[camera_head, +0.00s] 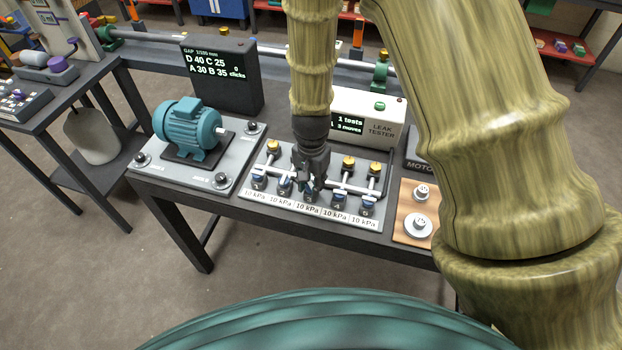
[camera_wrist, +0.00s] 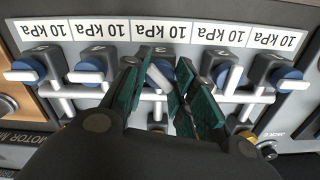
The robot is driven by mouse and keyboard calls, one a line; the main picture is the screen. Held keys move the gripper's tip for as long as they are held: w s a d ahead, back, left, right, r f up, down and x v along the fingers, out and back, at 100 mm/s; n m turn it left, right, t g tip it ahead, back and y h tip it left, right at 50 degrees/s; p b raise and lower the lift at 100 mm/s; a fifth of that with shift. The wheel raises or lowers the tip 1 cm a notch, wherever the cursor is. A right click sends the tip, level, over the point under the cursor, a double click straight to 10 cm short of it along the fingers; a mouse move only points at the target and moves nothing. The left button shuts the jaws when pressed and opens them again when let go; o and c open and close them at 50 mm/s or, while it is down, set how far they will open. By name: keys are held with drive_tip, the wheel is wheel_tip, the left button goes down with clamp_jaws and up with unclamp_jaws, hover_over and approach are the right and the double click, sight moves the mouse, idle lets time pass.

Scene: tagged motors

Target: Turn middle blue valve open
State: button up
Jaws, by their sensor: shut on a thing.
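A row of several valves with blue bodies and pale lever handles stands on the panel, behind labels reading 10 kPa. The middle blue valve (camera_wrist: 159,76) is between my fingers in the wrist view, its pale handle slanted. In the head view it is mostly hidden by my gripper (camera_head: 312,180). My gripper, also in the wrist view (camera_wrist: 165,75), is shut on this valve's handle with a green-padded finger on each side. The neighbouring valves (camera_wrist: 90,72) and (camera_wrist: 228,74) stand close on either side, apart from the handle I hold.
The leak tester (camera_head: 366,118) behind the panel reads 1 tests, 3 moves. A teal motor (camera_head: 188,125) stands left, with a dark display box (camera_head: 222,75) behind it. Brass-topped fittings (camera_head: 348,163) and white pipes crowd around my gripper.

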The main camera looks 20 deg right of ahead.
sight(311, 186)
drive_tip(key=m+p, duration=0.2)
drive_tip(key=m, duration=0.2)
drive_tip(key=shift+r, duration=0.15)
drive_tip(key=shift+m+p, duration=0.95)
drive_tip(key=shift+m, duration=1.15)
drive_tip(key=o, duration=1)
drive_tip(key=shift+o, duration=0.2)
wheel_tip(311, 186, up, 12)
